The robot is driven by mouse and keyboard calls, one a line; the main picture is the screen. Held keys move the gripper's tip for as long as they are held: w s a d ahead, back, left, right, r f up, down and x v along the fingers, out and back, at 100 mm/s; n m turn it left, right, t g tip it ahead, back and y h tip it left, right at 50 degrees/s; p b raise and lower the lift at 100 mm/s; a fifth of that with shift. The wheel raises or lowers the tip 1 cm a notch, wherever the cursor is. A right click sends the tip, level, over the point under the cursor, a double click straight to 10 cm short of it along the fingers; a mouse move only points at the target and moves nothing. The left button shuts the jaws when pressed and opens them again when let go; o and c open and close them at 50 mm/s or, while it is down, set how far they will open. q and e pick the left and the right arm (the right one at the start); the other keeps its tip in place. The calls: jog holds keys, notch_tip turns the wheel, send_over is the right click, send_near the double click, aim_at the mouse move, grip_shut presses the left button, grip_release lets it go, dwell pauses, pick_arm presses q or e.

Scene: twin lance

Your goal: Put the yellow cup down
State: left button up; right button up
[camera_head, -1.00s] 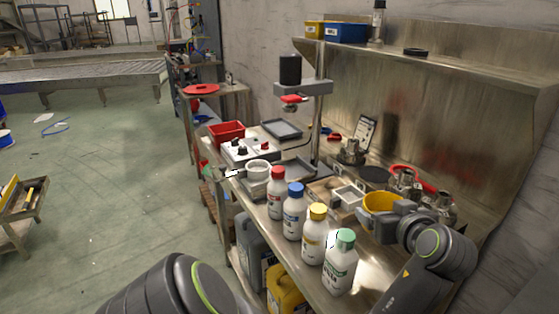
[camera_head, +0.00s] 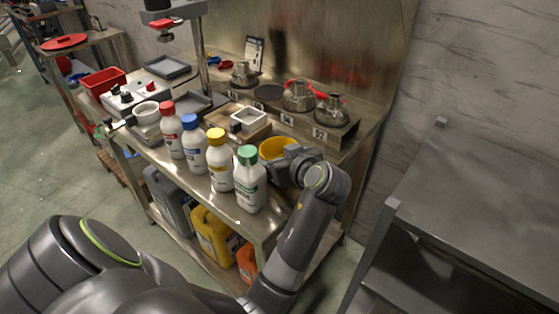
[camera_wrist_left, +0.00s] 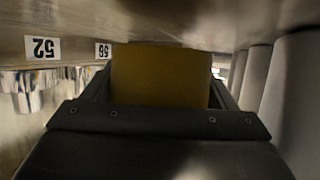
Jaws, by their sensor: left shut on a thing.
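The yellow cup (camera_head: 276,147) is at the right part of the steel workbench (camera_head: 262,222), behind the green-capped bottle (camera_head: 249,180). My left gripper (camera_head: 288,160) is shut on the cup from its near right side and hides part of it. In the left wrist view the cup (camera_wrist_left: 160,75) fills the space between the jaws, with the bench surface along the top of the picture. I cannot tell whether the cup touches the bench. My right gripper is not in view.
Bottles with red (camera_head: 171,132), blue (camera_head: 194,143) and yellow (camera_head: 219,160) caps stand left of the cup. Metal fixtures (camera_head: 298,97) with number labels stand behind it. A grey table (camera_head: 470,190) is at the right, and jugs (camera_head: 213,233) sit below the bench.

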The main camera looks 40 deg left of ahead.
pick_arm(q)
jog(key=shift+f, duration=0.75)
jog(key=shift+f, duration=0.15)
jog(key=o, duration=0.7)
jog(key=shift+r, duration=0.25)
